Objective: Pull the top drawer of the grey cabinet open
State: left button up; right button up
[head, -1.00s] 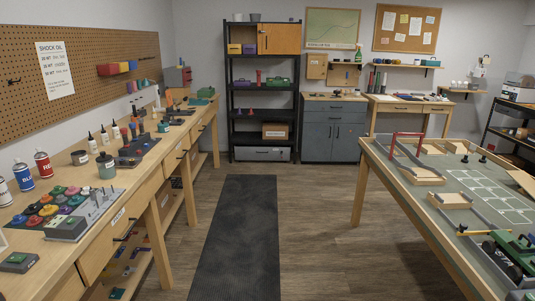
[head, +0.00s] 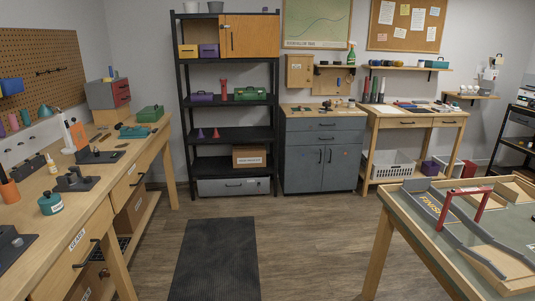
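The grey cabinet (head: 319,150) stands against the back wall, right of the black shelf. It has two drawers above two doors. Its top drawer (head: 325,125) looks closed, with a dark handle on its front. A second drawer (head: 325,138) below it looks closed too. The two doors (head: 321,168) are shut. A wooden top with small items covers the cabinet. Neither of my grippers shows in the head view.
A black mat (head: 215,258) lies on the floor ahead. A long workbench (head: 98,205) runs along the left. A course table (head: 389,222) with ramps stands at the right front. Floor before the cabinet (head: 310,225) is clear. A wooden desk (head: 415,122) adjoins it at right.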

aim_at(351, 123)
jog(key=i+z, duration=0.4)
jog(key=i, duration=2.3)
jog(key=j, duration=0.1)
